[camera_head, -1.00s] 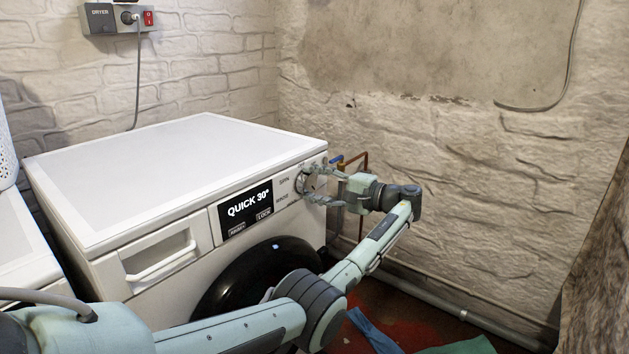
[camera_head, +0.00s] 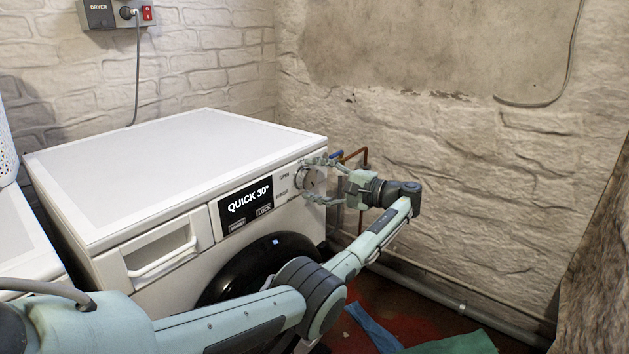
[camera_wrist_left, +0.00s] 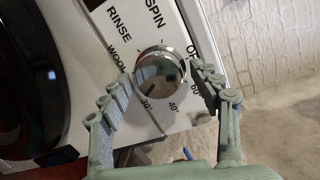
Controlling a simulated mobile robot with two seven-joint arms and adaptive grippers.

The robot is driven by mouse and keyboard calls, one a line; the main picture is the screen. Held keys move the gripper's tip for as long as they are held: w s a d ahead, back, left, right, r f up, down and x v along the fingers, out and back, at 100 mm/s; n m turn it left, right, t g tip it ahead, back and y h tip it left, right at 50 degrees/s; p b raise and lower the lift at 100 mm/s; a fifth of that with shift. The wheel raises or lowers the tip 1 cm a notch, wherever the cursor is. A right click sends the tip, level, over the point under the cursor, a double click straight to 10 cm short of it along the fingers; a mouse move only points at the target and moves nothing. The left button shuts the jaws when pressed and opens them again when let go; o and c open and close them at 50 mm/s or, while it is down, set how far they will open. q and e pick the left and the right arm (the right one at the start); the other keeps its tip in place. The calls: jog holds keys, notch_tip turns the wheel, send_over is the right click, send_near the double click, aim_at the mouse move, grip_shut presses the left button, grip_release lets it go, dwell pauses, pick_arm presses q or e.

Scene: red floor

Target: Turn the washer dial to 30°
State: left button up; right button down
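The white washer (camera_head: 170,165) stands at the left with its display (camera_head: 246,204) reading "QUICK 30°". Its round silver dial (camera_head: 311,181) is at the right end of the front panel. In the left wrist view, the dial (camera_wrist_left: 160,70) has a dark mark pointing down-left toward the "30°" label. My left gripper (camera_head: 305,179) is open, with one finger on each side of the dial. In the left wrist view, the fingers of the gripper (camera_wrist_left: 160,76) stand slightly apart from the dial's rim. My right gripper is not in view.
The black round door (camera_head: 222,284) is below the panel, partly behind my left arm. A stone wall (camera_head: 480,170) and pipes (camera_head: 364,158) are to the right. A blue cloth (camera_head: 372,328) and a green cloth (camera_head: 458,344) lie on the red floor.

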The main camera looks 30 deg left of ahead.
pick_arm(q)
jog(key=shift+d, duration=0.1)
jog(key=d, duration=0.8)
jog(key=d+r, duration=0.1)
jog(key=d, duration=0.2)
jog(key=shift+w+d, duration=0.25)
jog(key=shift+d, duration=0.15)
jog(key=shift+f, duration=0.1)
jog(key=s+a+f+h, duration=0.1)
jog(key=s+f+h, duration=0.2)
jog(key=s+f, duration=0.55)
jog(key=s+a+f+t+h, duration=0.1)
jog(key=s+f+h, duration=0.2)
jog(key=f, duration=1.1)
jog(key=s+a+f+h, duration=0.1)
jog(key=s+f+h, duration=0.3)
jog(key=f, duration=0.7)
jog(key=s+d+f+t+h, duration=0.1)
jog(key=s+f, duration=0.2)
jog(key=s, duration=0.4)
jog(key=s+d+f+h, duration=0.2)
jog(key=s+f, duration=0.1)
jog(key=s, duration=0.4)
jog(key=s+d+r+h, duration=0.1)
jog(key=s, duration=0.2)
jog(key=s+d+r+t+h, duration=0.1)
jog(key=s, duration=0.2)
jog(key=s+d+r+n, duration=0.1)
jog(key=s, duration=0.1)
jog(key=shift+s+d+t+h, duration=0.4)
